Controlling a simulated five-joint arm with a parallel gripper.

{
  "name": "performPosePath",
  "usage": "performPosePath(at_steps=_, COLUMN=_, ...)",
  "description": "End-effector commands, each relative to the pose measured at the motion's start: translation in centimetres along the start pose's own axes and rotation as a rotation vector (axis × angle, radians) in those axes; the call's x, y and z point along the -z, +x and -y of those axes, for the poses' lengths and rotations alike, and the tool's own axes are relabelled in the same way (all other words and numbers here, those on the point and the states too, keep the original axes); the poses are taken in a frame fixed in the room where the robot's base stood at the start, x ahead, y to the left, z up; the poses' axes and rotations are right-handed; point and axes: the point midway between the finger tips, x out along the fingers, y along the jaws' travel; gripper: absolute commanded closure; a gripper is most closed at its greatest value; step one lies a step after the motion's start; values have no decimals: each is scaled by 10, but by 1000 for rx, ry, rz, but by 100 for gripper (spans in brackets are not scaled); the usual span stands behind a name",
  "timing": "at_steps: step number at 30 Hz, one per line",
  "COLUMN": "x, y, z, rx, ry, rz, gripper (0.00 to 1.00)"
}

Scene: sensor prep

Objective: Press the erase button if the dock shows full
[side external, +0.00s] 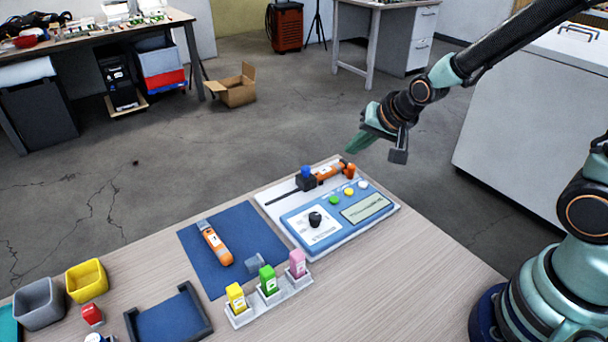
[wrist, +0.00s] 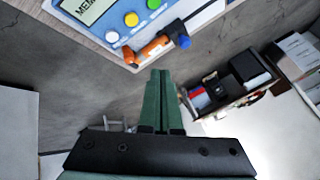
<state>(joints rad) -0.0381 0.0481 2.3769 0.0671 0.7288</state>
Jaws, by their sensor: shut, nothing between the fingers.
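The dock (side external: 327,217) is a blue-faced white device near the table's far edge, with a black knob (side external: 315,219) and a display (side external: 367,207). In the wrist view its display (wrist: 92,8) reads "MEM", the rest cut off. Green (side external: 334,200), yellow (side external: 349,191) and white (side external: 363,184) buttons sit in a row; I cannot read which is erase. An orange sensor (side external: 330,172) lies along the dock's back, beside a blue-topped slider (side external: 306,175). My gripper (side external: 358,144) is shut and empty, above and beyond the dock's far edge, apart from the buttons.
A blue mat (side external: 200,255) holds another orange sensor (side external: 216,245). A white rack (side external: 243,318) holds yellow, green and pink pieces. A dark-edged blue tray (side external: 170,322) and grey (side external: 39,302) and yellow (side external: 87,280) bins stand left. The right front tabletop is clear.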

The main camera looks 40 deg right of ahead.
Motion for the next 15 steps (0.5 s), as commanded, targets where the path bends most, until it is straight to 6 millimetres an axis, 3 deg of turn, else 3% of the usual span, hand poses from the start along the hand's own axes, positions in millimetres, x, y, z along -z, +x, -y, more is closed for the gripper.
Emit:
performPosePath(at_steps=8, x=-1, y=1, z=-1, rx=-1, ry=-2, rz=1, gripper=100)
performPosePath(at_steps=15, x=-11, y=18, z=-10, rx=-4, ry=-3, rz=4, gripper=100)
